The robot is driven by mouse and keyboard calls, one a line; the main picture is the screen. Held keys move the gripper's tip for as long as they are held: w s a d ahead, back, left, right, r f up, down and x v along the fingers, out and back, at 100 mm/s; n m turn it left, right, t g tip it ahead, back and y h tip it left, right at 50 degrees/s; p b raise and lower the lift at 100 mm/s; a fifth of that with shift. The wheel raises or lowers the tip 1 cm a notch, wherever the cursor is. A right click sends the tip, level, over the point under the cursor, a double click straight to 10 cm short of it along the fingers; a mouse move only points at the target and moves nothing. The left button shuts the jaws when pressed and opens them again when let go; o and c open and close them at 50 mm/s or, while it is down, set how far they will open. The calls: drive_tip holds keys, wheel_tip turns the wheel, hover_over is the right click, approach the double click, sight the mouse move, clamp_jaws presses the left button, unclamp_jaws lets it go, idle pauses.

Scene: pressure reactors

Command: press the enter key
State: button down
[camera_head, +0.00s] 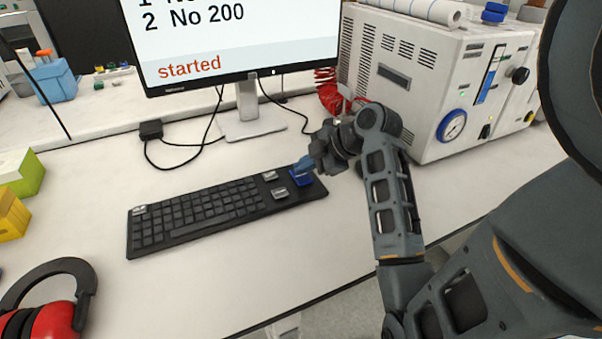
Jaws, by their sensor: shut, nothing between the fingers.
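A black keyboard (200,214) lies on the white bench below the monitor. At its right end is a dark pad with a blue key (302,176) and two light grey keys (280,193). No label can be read on any key. My gripper (302,167) is shut and empty. Its fingertips are over the blue key, at the far right of the keyboard, and hide part of it. I cannot tell whether the tips touch the key. The monitor (240,30) shows "2 No 200" and "started" in red.
A white reactor unit (400,80) with a gauge stands right behind my arm. Red earmuffs (52,318) and yellow-green boxes (15,190) lie at the left. A black cable (185,145) runs behind the keyboard. The bench in front of the keyboard is clear.

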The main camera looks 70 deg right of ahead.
sight(305, 176)
drive_tip(key=shift+r+p, duration=0.3)
drive_tip(key=shift+r, duration=0.2)
wheel_tip(305, 176, up, 5)
drive_tip(key=p, duration=0.4)
drive_tip(key=shift+p, duration=0.3)
drive_tip(key=shift+s, duration=0.1)
idle(0.6)
